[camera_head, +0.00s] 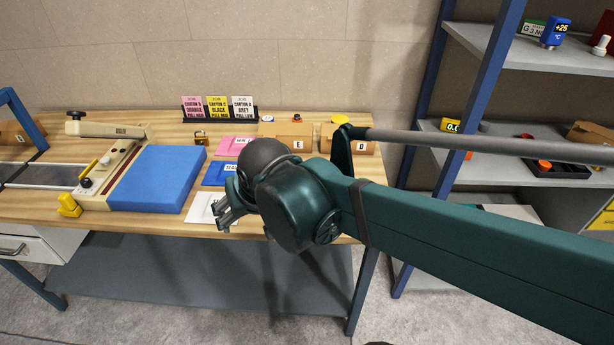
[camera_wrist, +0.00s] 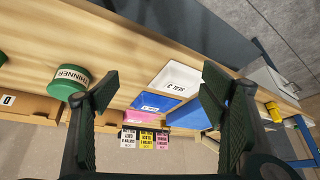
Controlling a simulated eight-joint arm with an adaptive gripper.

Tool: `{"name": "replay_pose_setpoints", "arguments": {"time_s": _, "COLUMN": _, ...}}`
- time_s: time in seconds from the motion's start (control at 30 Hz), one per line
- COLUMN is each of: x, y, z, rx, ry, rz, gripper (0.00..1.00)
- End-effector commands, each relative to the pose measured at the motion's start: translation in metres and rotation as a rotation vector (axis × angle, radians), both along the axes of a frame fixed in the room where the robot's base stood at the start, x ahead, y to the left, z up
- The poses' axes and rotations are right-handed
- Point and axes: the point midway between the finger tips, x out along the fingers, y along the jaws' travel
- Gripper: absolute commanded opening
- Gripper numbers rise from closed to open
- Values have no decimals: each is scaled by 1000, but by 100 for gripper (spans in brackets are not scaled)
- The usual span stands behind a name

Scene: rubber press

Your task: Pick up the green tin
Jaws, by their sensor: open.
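A green tin (camera_wrist: 66,84) with a white label reading "THINNER" stands on the wooden bench in the wrist view, just outside the left finger. My gripper (camera_wrist: 158,88) is open with nothing between its fingers. In the head view my gripper (camera_head: 228,210) is above the front of the bench, over a white tray. I cannot see the tin in the head view; my arm covers that part of the bench.
A second green thing (camera_wrist: 2,58) is cut off at the wrist view's left edge. The bench holds a white tray (camera_head: 199,209), a blue tray (camera_head: 219,175), a pink tray (camera_head: 234,147), a large blue block (camera_head: 157,178) and cardboard bins (camera_head: 285,130). Blue-posted shelving (camera_head: 462,130) stands right.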

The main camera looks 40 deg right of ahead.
Motion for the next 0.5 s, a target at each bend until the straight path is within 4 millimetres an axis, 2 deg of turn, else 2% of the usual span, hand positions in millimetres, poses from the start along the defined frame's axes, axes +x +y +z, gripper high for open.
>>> {"name": "replay_pose_setpoints", "arguments": {"time_s": 0.07, "x": 7, "y": -10, "z": 6, "rx": 5, "ry": 12, "rz": -48, "gripper": 72}}
{"name": "replay_pose_setpoints", "arguments": {"time_s": 0.5, "x": 35, "y": -66, "z": 11, "rx": 40, "ry": 69, "rz": -333, "gripper": 72}}
